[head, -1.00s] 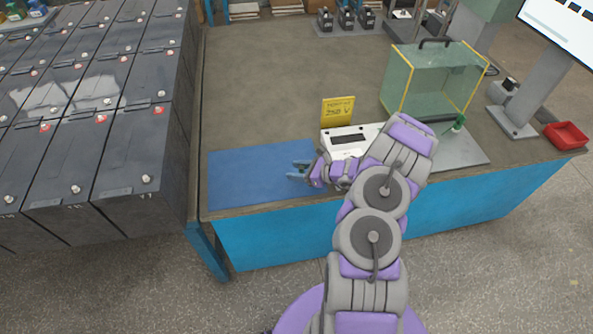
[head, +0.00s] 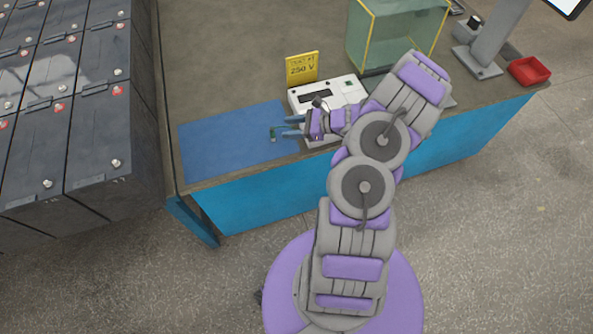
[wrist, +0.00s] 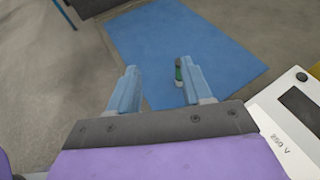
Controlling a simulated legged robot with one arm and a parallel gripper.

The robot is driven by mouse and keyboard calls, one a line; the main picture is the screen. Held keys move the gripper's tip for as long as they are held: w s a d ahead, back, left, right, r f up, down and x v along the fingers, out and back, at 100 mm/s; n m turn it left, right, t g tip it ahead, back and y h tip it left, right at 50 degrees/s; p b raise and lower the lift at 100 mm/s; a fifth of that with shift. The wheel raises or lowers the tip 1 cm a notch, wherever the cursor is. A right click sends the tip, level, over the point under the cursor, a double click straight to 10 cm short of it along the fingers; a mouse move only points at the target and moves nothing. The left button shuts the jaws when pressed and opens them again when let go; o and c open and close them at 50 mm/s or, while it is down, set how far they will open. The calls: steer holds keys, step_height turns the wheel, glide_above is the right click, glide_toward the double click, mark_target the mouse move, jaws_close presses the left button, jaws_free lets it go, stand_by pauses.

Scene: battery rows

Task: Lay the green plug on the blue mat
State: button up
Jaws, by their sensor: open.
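The small green plug (head: 273,133) is at the right part of the blue mat (head: 215,143), just past my fingertips. In the wrist view the plug (wrist: 179,72) shows over the mat (wrist: 185,40), beside the inner side of the right finger. Whether it touches that finger or rests fully on the mat I cannot tell. My gripper (wrist: 158,72) is open, its two blue fingers wide apart over the mat's near edge. In the head view my gripper (head: 287,128) points left, low over the mat.
A white meter box (head: 330,95) stands right of the mat, close to my wrist. A clear case (head: 400,35) and a red tray (head: 529,71) are further right. Black batteries (head: 110,140) stand at left. The bench behind the mat is free.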

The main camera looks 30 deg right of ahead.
steer(key=s+a+r+n+g+y, duration=0.1)
steer(key=s+a+r+n+g, duration=0.25)
steer(key=a+r+n, duration=0.5)
steer(key=s+a+r+n+g, duration=0.3)
steer(key=a+r+n+g, duration=0.2)
steer(key=a+r, duration=0.65)
steer(key=s+a+r+n+g+h, duration=0.2)
steer(key=s+a+n+h, duration=0.15)
steer(key=s, duration=0.45)
steer(key=s+a+r+n+g+h, duration=0.2)
steer(key=s+a+n, duration=0.25)
steer(key=s, duration=0.25)
steer(key=s+d+r+n+h, duration=0.1)
steer(key=s+d+n+h, duration=0.1)
steer(key=s, duration=0.3)
steer(key=s+d+r+n+t+h, duration=0.1)
steer(key=s+d+n+h, duration=0.1)
steer(key=s+d+h, duration=0.1)
steer(key=s+d, duration=0.1)
steer(key=s, duration=0.1)
steer(key=shift+s+d, duration=0.4)
steer(key=shift+n, duration=0.25)
